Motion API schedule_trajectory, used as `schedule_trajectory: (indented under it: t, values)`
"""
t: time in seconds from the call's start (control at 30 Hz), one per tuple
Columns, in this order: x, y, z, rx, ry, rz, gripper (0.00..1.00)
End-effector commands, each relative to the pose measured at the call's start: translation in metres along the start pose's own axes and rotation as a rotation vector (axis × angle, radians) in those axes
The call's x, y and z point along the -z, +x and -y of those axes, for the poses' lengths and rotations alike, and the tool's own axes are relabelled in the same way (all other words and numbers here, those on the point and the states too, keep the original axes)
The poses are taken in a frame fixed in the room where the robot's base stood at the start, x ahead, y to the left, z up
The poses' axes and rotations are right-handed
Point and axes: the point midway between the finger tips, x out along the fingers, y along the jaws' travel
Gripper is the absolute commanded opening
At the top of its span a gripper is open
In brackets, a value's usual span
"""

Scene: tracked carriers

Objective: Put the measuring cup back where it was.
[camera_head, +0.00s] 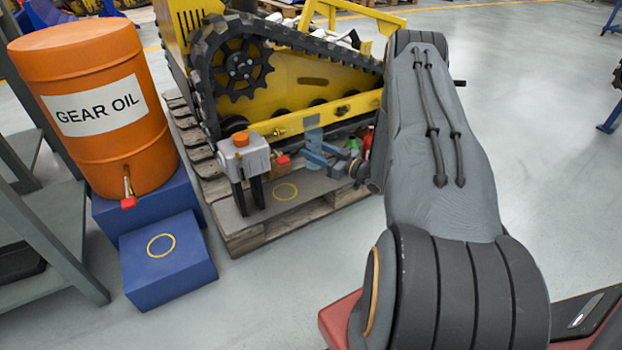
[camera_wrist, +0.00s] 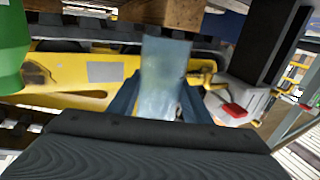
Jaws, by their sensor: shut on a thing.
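The measuring cup (camera_head: 313,131) is a translucent bluish vessel. It is held up in front of the yellow tracked carrier (camera_head: 316,84). My gripper (camera_head: 314,153) is shut on it, above the wooden pallet. In the wrist view the cup (camera_wrist: 165,72) stands between the two dark fingers of my gripper (camera_wrist: 160,104); its lower part is hidden by the fingers and wrist. One yellow ring (camera_head: 286,191) marks the grey board on the pallet. Another yellow ring (camera_head: 161,245) marks the top of the low blue step (camera_head: 172,275). Both rings are empty.
A grey unit with an orange cap (camera_head: 240,140) stands on the pallet (camera_head: 243,236), left of my gripper. Green and red items (camera_head: 352,147) are close on its right. An orange gear oil drum (camera_head: 95,110) with a red tap stands on a blue block at left, beside a grey shelf.

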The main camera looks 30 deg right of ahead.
Motion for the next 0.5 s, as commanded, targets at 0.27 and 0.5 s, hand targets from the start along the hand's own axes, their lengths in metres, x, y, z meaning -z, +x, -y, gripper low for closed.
schedule_trajectory:
  t: [0.27, 0.5]
  values:
    - [-0.050, 0.000, 0.000, 0.000, 0.002, 0.001, 0.14]
    - [-0.072, 0.000, 0.000, 0.000, 0.001, 0.001, 0.14]
